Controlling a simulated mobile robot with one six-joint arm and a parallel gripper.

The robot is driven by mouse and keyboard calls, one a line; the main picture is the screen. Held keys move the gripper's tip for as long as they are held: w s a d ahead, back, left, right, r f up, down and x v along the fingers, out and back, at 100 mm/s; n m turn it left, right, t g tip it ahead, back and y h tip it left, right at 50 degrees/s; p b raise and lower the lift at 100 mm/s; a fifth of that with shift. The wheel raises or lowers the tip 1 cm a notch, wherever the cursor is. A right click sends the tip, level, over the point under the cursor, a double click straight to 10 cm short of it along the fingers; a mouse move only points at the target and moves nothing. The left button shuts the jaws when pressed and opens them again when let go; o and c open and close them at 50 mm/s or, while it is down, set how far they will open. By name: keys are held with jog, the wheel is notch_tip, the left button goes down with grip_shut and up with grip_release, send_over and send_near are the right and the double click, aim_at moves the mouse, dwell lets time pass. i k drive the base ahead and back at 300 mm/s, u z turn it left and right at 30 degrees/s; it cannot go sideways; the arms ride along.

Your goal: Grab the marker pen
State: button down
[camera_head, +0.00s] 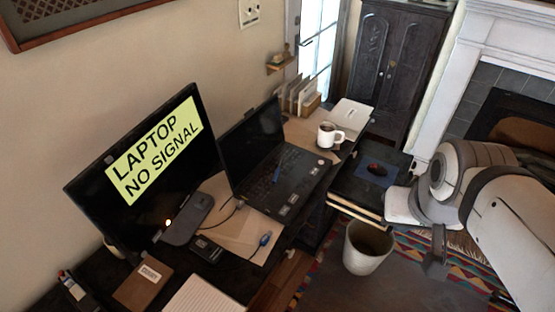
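A small blue pen-like object (276,173), which looks like the marker pen, lies on the keyboard of the open black laptop (262,145). My arm comes in from the right edge. A dark grey part at its end, which seems to be my gripper (435,262), hangs low beside the waste bin. It is well to the right of the laptop and apart from the pen. Its fingers are too small and unclear to tell whether they are open.
A monitor (140,170) stands left of the laptop. A white mug (330,136) and a file holder (297,95) stand behind it. A cable with a blue plug (263,241) lies in front. A waste bin (367,247) stands on the floor between desk and arm.

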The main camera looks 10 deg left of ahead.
aim_at(280, 164)
jog(key=u, duration=2.5)
jog(key=k, duration=1.3)
jog(key=z, duration=1.2)
jog(key=i, duration=1.65)
jog(key=z, duration=0.05)
